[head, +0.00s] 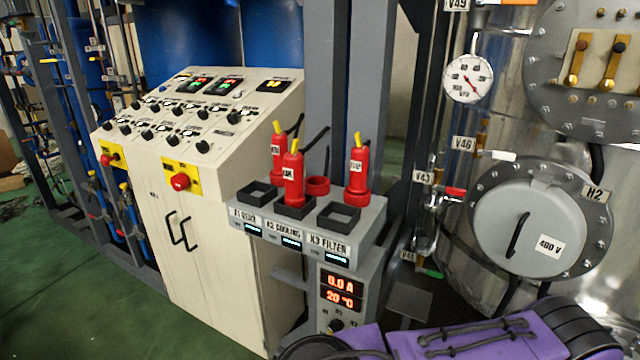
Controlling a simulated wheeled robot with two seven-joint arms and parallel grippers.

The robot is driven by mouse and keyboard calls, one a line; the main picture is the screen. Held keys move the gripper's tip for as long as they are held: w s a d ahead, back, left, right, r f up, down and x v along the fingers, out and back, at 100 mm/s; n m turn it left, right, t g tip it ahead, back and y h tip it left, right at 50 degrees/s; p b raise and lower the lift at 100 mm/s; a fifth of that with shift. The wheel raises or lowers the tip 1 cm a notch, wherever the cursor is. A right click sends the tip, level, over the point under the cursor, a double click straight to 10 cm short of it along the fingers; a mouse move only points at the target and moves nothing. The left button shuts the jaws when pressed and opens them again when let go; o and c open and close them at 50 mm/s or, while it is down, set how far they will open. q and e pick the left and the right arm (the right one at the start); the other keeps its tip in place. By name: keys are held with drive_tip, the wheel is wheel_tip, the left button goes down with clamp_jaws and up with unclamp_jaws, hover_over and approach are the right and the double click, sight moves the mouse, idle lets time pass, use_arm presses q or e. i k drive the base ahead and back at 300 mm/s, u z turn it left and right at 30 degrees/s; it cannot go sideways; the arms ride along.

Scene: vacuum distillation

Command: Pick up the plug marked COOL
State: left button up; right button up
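Three red plugs with yellow tips stand upright on the grey socket box: a left one (277,157), a middle one (293,178) and a right one (358,170). Each bears a small white label, too small to read surely, so I cannot tell which is marked COOL. The right plug stands in a round red holder. The middle plug's base is at the black square frame (295,211) above the "K2 COOLING" label; I cannot tell whether it is seated there. Neither of my grippers is in view.
Black square frames sit above K1 (257,193) and K3 FILTER (338,217). An empty red round holder (318,184) lies between the plugs. A cream control cabinet (205,220) stands left; a steel vessel (545,220) with valves stands right. Dark cables hang behind the plugs.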

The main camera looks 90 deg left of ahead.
sight(293, 169)
drive_tip(key=u, duration=2.35)
